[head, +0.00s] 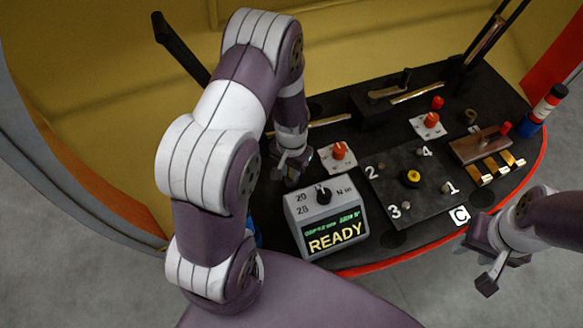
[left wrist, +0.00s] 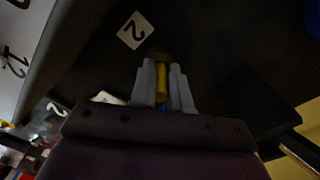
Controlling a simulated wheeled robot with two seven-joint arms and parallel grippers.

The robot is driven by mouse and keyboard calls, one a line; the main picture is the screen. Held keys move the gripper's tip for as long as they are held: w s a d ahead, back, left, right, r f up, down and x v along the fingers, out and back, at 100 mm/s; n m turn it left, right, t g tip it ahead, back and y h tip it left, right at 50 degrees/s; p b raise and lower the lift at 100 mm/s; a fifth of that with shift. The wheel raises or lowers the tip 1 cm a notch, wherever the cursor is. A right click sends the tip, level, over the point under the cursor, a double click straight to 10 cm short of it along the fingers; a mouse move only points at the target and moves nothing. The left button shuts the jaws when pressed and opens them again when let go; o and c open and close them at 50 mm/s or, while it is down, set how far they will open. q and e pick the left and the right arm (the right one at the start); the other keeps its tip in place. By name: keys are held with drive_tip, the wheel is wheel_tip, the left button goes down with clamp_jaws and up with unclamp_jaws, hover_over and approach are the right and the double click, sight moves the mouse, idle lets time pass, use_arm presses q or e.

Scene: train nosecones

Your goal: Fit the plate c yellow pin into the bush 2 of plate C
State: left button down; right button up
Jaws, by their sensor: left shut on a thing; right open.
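Plate C (head: 432,205) is a dark square plate right of the middle in the head view, with a yellow-topped black knob at its centre and small bushes near numbers 1 to 4. Bush 2 (head: 382,166) is at its left corner, open to view. My left gripper (head: 291,176) is left of the plate, apart from it, behind the display box. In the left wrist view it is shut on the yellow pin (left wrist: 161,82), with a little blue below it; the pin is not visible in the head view. My right gripper (head: 482,256) is open and empty, at lower right beyond the table edge.
The grey READY box (head: 325,222) stands in front of my left gripper. A red knob on a white plate (head: 338,157) lies between that gripper and plate C. A brown block (head: 480,146) with brass pieces and a red-blue post (head: 544,112) stand at right.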

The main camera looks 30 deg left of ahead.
use_arm(q)
drive_tip(key=shift+s+d+f, duration=0.1)
drive_tip(key=shift+s+f, duration=0.25)
drive_tip(key=shift+f, duration=0.1)
drive_tip(key=c, duration=1.1)
unclamp_jaws()
drive_tip(key=shift+s+f, duration=0.1)
drive_tip(key=shift+f, duration=0.05)
drive_tip(key=r, duration=0.2)
drive_tip(key=w+r, duration=0.1)
drive_tip(key=r, duration=0.2)
drive_tip(key=shift+w+p, duration=0.1)
drive_tip(key=shift+p, duration=0.3)
wheel_tip(320, 180, up, 9)
drive_tip(key=p, duration=0.1)
drive_tip(key=s+d+r+t, duration=0.1)
drive_tip(key=s+d+r, duration=0.4)
drive_tip(key=s, duration=0.4)
drive_tip(key=shift+r+n, duration=0.3)
drive_tip(key=shift+r, duration=0.25)
